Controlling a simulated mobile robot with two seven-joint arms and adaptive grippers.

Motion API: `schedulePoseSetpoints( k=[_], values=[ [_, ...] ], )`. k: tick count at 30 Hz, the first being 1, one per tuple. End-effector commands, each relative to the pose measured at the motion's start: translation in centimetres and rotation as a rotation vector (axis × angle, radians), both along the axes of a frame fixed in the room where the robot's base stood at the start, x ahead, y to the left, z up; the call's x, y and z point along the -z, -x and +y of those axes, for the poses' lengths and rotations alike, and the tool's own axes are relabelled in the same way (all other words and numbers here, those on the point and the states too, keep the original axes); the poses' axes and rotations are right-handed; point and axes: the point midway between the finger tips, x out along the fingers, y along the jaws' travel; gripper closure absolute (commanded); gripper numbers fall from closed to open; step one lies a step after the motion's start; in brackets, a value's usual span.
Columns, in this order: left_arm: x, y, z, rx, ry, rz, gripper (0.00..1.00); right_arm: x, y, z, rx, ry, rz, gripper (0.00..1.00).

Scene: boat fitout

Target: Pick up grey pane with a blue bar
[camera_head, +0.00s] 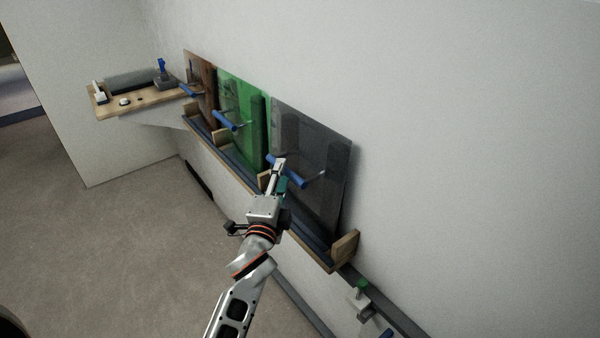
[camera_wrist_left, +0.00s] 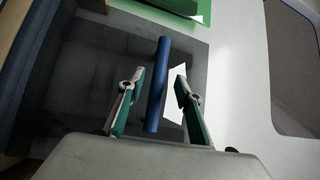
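The grey see-through pane (camera_head: 325,165) stands leaning on the wall at the right end of a rack. Its blue bar (camera_head: 288,172) sticks out on its front side, and my left gripper (camera_head: 279,174) is at this bar. In the left wrist view, the blue bar (camera_wrist_left: 157,85) runs between the two green-lined fingers of the left gripper (camera_wrist_left: 160,95). Gaps show on both sides of the bar, so the gripper is open around it or just in front of it; the exact depth is unclear. The grey pane (camera_wrist_left: 95,70) fills the background there. My right gripper is not in view.
A green pane (camera_head: 240,105) and a brown pane (camera_head: 199,75), each with a blue bar, stand to the left in the same wooden-ended rack (camera_head: 346,246). A shelf (camera_head: 140,103) holds small items at upper left. A green-topped grey block (camera_head: 360,300) sits at lower right.

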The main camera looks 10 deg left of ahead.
Motion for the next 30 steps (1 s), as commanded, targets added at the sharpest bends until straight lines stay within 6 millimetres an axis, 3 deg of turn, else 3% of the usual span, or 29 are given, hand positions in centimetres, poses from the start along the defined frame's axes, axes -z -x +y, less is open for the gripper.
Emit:
schedulePoseSetpoints(
  k=[6, 14, 15, 19, 30],
  values=[
    [-0.2, -2.7, 0.2, 0.001, 0.001, 0.0, 0.66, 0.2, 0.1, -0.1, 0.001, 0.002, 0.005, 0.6],
    [-0.1, -3.0, 0.2, 0.0, 0.001, 0.001, 0.66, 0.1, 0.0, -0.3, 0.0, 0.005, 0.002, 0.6],
    [-0.1, -3.0, 0.2, 0.0, 0.001, 0.001, 0.68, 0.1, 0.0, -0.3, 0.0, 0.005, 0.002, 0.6],
    [-0.1, -3.0, 0.2, 0.0, 0.001, 0.002, 1.0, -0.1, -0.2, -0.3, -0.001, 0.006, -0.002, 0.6],
    [-0.6, -3.0, 0.1, 0.003, 0.004, -0.006, 1.0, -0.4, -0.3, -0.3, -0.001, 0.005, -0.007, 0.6]
  ],
)
